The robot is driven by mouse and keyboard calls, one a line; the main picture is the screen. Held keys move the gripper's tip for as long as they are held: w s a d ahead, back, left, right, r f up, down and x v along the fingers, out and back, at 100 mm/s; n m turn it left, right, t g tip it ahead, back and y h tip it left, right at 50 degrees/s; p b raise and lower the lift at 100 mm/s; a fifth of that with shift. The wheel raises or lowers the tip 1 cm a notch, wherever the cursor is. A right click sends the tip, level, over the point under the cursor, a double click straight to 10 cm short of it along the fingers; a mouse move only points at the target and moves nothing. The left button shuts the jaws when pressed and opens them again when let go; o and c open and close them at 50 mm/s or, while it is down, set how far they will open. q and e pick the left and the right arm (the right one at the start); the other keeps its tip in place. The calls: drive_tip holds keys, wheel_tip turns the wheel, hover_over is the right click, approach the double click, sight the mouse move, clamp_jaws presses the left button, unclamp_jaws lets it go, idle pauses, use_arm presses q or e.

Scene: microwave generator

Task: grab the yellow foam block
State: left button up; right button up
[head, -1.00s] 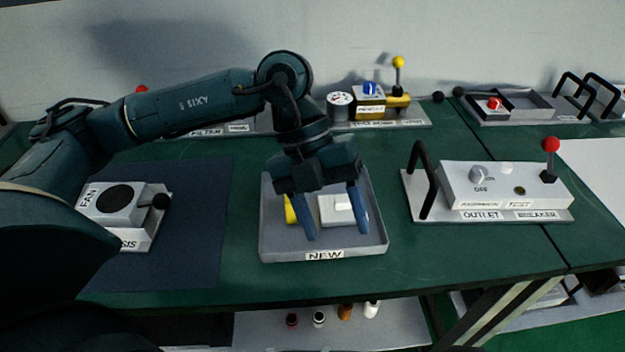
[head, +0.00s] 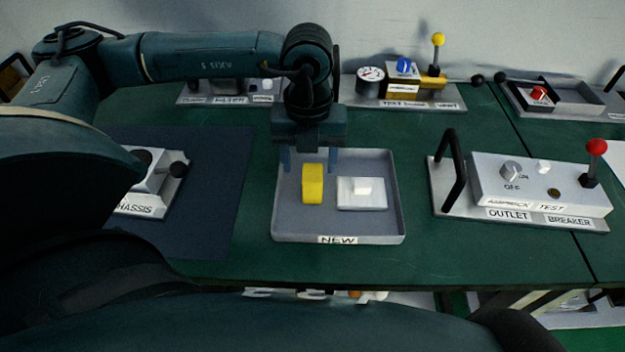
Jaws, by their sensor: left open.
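The yellow foam block (head: 313,184) stands in the left half of the grey tray (head: 290,230) labelled NEW. My left gripper (head: 308,162) is open with its fingers pointing down, at the far side of the block. Its two fingers appear to the left and right of the block's far end, and nothing is held. I cannot tell how high the fingertips are above the tray. My right gripper is not in view.
A white square part (head: 362,194) lies in the tray to the right of the block. The outlet breaker panel (head: 540,190) with its black handle stands to the right. The chassis unit (head: 150,190) sits on a dark mat at the left. Bare green table lies in front.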

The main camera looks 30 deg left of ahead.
sight(312, 166)
use_arm(q)
drive_tip(key=shift+w+d+f+p, duration=0.1)
drive_tip(key=shift+w+f+p, duration=0.1)
drive_tip(key=shift+f, duration=0.95)
drive_tip(key=shift+w+d+f+p, duration=0.1)
drive_tip(key=shift+f+p, duration=0.05)
drive_tip(key=shift+f, duration=0.95)
